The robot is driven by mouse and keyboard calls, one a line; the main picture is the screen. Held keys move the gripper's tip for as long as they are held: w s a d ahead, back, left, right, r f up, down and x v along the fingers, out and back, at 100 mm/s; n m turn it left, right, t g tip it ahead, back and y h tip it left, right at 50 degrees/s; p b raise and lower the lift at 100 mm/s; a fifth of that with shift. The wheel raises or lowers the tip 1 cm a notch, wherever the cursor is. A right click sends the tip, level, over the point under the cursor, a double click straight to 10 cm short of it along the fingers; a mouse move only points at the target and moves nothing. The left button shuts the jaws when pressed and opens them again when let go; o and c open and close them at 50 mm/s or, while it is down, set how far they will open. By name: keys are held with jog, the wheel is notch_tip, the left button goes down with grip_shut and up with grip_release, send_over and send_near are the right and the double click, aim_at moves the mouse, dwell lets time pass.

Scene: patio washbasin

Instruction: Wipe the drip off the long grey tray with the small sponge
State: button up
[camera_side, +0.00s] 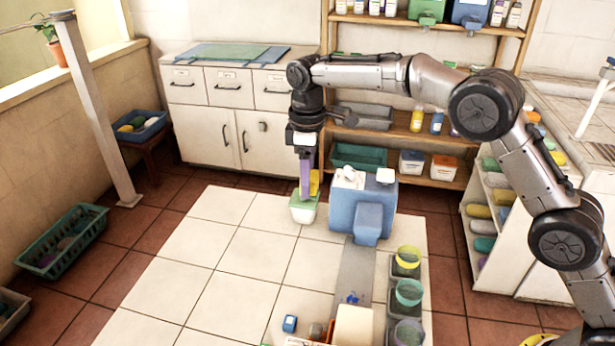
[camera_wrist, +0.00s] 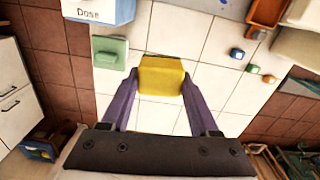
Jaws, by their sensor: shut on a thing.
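My gripper (camera_side: 307,190) has purple fingers pointing down and is shut on a yellow sponge (camera_side: 315,182). In the wrist view the sponge (camera_wrist: 161,77) sits between the two fingertips (camera_wrist: 160,84). The gripper is over or close to a white container with a green lid (camera_side: 303,210); I cannot tell whether they touch. The long grey tray (camera_side: 355,268) runs toward the camera, to the right of and nearer than my gripper. A small blue drip (camera_side: 352,298) shows on its near part. The sponge is apart from the tray.
A blue box-shaped dispenser (camera_side: 352,207) stands at the tray's far end. A cream block (camera_side: 354,325) covers part of its near end. Cups in dark holders (camera_side: 408,292) line its right side. A small blue object (camera_side: 290,323) lies to its left. White tiles on the left are clear.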

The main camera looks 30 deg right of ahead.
jog(key=shift+w+a+f, duration=0.1)
jog(key=shift+w+f, duration=0.1)
jog(key=shift+w, duration=0.15)
jog(key=f, duration=0.2)
jog(key=s+f, duration=0.1)
jog(key=f, duration=0.1)
jog(key=shift+s, duration=0.2)
jog(key=s+f, duration=0.2)
jog(key=s, duration=0.1)
send_over(352, 289)
notch_tip(352, 289, down, 4)
jog(key=r, duration=0.1)
jog(key=shift+s+f, duration=0.1)
jog(key=shift+f, duration=3.95)
jog(key=shift+s+a+f, duration=0.15)
jog(key=shift+a, duration=0.1)
jog(key=shift+c, duration=0.6)
jog(key=shift+s+a, duration=1.2)
jog(key=shift+s, duration=0.1)
jog(key=shift+w+d, duration=1.5)
jog(key=shift+w, duration=0.05)
notch_tip(352, 289, up, 8)
